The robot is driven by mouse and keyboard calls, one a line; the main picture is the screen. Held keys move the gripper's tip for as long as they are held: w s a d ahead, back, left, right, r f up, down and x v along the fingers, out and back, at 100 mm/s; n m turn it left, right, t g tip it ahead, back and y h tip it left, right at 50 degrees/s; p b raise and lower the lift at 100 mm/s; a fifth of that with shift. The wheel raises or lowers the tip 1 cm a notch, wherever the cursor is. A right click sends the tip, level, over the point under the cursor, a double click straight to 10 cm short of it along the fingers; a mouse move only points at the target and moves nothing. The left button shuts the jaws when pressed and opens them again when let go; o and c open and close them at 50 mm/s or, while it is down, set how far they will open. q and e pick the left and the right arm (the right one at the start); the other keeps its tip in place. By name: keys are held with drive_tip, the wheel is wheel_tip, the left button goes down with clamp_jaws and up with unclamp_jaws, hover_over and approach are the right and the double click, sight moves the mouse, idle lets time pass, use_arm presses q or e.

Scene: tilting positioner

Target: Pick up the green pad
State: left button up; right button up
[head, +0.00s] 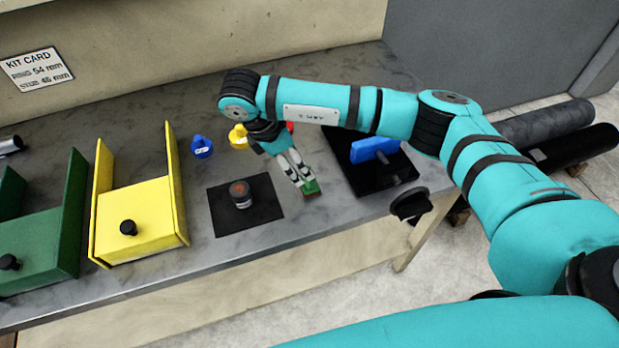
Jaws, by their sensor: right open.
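The green pad (311,188) is a small green block near the front of the grey bench, just right of the black mat. My right gripper (301,183) points down at it from above, its fingertips at the pad's upper left side. The gripper is open, and the fingers hide part of the pad. I cannot tell whether the fingertips touch it. My left gripper is not in view.
A black mat (263,212) holds a dark round part (240,193). A blue positioner plate (372,150) on a black base stands right. Yellow (137,218) and green (40,243) fixtures stand left. Blue (201,147) and yellow (238,137) knobbed pieces sit behind.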

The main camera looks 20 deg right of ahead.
drive_tip(key=shift+p+x, duration=0.3)
drive_tip(key=shift+x, duration=0.65)
drive_tip(key=p+x, duration=0.2)
drive_tip(key=x, duration=0.2)
drive_tip(key=shift+s+d+f, duration=0.15)
drive_tip(key=shift+d, duration=0.15)
drive_tip(key=shift+f, duration=0.3)
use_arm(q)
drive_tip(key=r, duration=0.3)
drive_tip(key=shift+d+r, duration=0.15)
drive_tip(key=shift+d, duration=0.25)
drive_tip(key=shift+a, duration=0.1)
use_arm(e)
drive_tip(key=shift+c, duration=0.4)
drive_tip(key=shift+c, duration=1.2)
drive_tip(key=c, duration=1)
drive_tip(key=shift+r, duration=0.1)
